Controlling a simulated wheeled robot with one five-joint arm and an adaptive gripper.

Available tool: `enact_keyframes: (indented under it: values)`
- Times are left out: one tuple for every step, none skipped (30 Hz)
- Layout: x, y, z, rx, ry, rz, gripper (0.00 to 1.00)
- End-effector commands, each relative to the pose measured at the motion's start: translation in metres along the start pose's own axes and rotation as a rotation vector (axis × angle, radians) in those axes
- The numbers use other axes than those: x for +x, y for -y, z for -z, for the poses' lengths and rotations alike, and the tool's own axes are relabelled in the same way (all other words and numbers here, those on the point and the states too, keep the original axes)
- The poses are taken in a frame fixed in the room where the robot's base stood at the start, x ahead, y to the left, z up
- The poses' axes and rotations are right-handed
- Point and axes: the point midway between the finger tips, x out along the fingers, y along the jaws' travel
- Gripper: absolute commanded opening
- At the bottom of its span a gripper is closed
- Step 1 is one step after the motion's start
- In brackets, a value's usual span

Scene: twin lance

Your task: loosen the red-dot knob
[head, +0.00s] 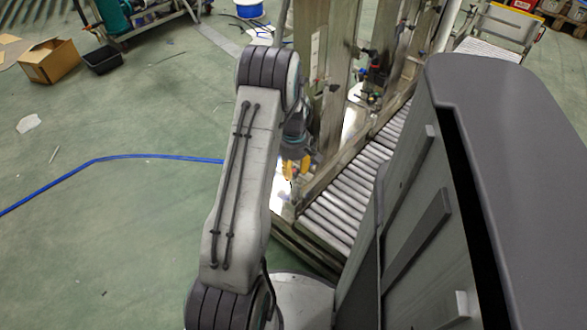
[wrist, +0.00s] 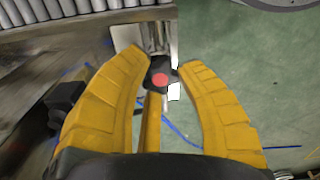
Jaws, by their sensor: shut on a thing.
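The red-dot knob (wrist: 159,80) is a small black knob with a red disc on its face, near the top middle of the wrist view. In the head view my gripper (head: 296,167) is a small patch of yellow beside the roller conveyor's frame, partly behind my arm. The knob cannot be made out in the head view.
A roller conveyor (head: 345,200) with metal uprights stands right of my arm. Another black knob or fitting (wrist: 66,97) sits left of my fingers in the wrist view. A blue hose (head: 120,157) lies on the green floor. An open cardboard box (head: 50,66) and a black bin (head: 103,60) stand far left.

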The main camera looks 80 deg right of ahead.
Motion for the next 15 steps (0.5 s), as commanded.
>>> enact_keyframes:
  values:
    - [0.0021,0.0020,-0.0006,-0.002,0.002,0.006,0.01]
    - [0.0021,0.0020,-0.0006,-0.002,0.002,0.006,0.01]
    - [0.0021,0.0020,-0.0006,-0.002,0.002,0.006,0.01]
    - [0.0021,0.0020,-0.0006,-0.002,0.002,0.006,0.01]
    - [0.0022,0.0021,-0.0006,-0.002,0.002,0.006,0.01]
    - [0.0022,0.0021,-0.0006,-0.001,0.002,0.006,0.01]
    - [0.0022,0.0021,-0.0007,-0.001,0.002,0.007,0.01]
    - [0.0022,0.0021,-0.0007,-0.001,0.002,0.007,0.01]
    - [0.0022,0.0021,-0.0007,-0.001,0.002,0.007,0.01]
    - [0.0022,0.0021,-0.0007,-0.001,0.002,0.007,0.35]
    - [0.0022,0.0021,-0.0007,-0.001,0.002,0.007,0.38]
    - [0.0021,0.0020,-0.0006,-0.001,0.002,0.006,0.42]
    - [0.0019,0.0019,-0.0006,-0.001,0.002,0.006,0.44]
    - [0.0017,0.0017,-0.0005,-0.001,0.002,0.005,0.47]
    - [0.0015,0.0015,-0.0005,-0.001,0.002,0.005,0.51]
